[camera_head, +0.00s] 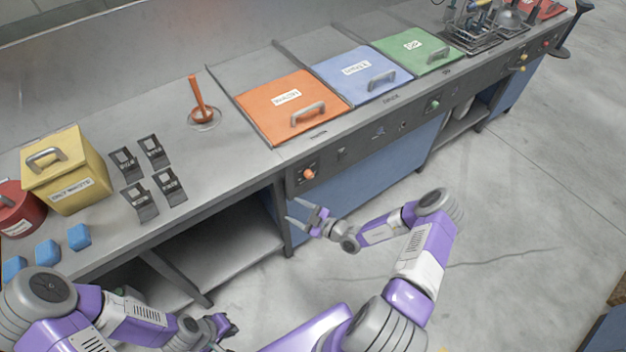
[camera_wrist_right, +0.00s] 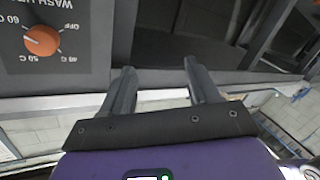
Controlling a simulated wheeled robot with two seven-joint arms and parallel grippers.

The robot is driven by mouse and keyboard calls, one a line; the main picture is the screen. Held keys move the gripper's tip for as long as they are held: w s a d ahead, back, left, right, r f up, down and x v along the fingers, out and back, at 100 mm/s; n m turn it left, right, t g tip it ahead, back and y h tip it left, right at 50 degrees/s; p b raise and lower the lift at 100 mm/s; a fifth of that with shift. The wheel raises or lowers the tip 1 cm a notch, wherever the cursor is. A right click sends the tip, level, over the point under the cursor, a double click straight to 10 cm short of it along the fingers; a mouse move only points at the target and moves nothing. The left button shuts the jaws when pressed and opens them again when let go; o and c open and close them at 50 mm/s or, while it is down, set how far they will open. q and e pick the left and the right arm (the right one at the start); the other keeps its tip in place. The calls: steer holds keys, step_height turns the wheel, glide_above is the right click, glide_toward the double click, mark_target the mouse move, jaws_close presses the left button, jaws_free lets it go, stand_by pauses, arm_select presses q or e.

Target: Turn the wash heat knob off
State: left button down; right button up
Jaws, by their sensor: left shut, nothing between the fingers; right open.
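The wash heat knob (camera_head: 309,174) is an orange dial on a dark panel at the counter front, below the orange lid. In the right wrist view the knob (camera_wrist_right: 42,41) is at the upper left, with OFF printed to its right and temperatures around it. Its pale mark appears to face left, away from OFF. My right gripper (camera_head: 294,212) is open and empty, below the knob and apart from it. Its fingers (camera_wrist_right: 158,68) point toward the dark open space under the counter, right of the knob panel. My left gripper (camera_head: 232,326) is shut and empty at the lower left, partly hidden.
The counter carries orange (camera_head: 283,104), blue (camera_head: 362,72) and green (camera_head: 417,49) lids, a plunger (camera_head: 197,98), a yellow box (camera_head: 68,170) and several dark clips. A green knob (camera_head: 433,104) sits farther right.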

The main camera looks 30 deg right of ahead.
mark_target(311, 177)
steer(key=w+d+m+t+h, duration=0.25)
steer(key=d+m+h, duration=0.45)
steer(key=d+m, duration=0.4)
steer(key=shift+n+t, duration=0.25)
steer(key=shift+n, duration=0.35)
steer(key=w+b, duration=0.1)
steer(key=w, duration=0.5)
steer(key=shift+w+a, duration=0.1)
steer(key=shift+w, duration=0.05)
steer(key=c, duration=1)
